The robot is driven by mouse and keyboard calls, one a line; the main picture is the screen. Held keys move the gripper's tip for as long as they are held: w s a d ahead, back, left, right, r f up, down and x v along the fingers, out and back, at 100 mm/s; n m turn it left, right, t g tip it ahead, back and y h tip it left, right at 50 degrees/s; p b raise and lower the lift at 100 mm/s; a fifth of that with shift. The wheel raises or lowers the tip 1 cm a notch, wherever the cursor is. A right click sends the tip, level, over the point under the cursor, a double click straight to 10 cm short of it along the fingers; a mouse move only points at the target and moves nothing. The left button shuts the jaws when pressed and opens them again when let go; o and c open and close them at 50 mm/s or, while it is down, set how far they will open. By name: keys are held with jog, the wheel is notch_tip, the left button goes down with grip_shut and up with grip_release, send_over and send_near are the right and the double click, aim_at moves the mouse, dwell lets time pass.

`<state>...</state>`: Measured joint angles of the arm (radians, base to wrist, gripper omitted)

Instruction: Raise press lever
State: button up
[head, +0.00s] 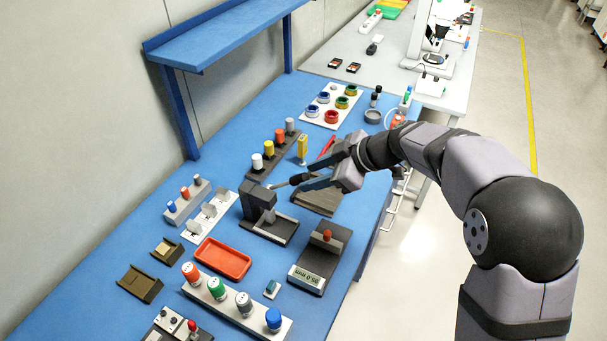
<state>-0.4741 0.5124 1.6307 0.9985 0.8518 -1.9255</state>
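The press (257,201) is a dark grey block on a flat base in the middle of the blue bench. Its lever (281,184) is a thin light rod that sticks out from the top of the block to the right, close to level, with a dark grip at its far end. My gripper (309,180) reaches in from the right, with its fingers at the dark grip of the lever. The fingers overlap the grip in this view, so I cannot tell whether they are closed on it or only beside it.
A device with a red knob and a green display (308,278) stands in front of the press to the right. A red tray (223,259) lies to the left. A rack of coloured cylinders (270,152) and a dark flat plate (317,200) are behind and beside the press.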

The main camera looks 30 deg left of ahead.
aim_at(306, 178)
jog(key=shift+p+x, duration=0.75)
jog(key=shift+x, duration=1.25)
grip_shut()
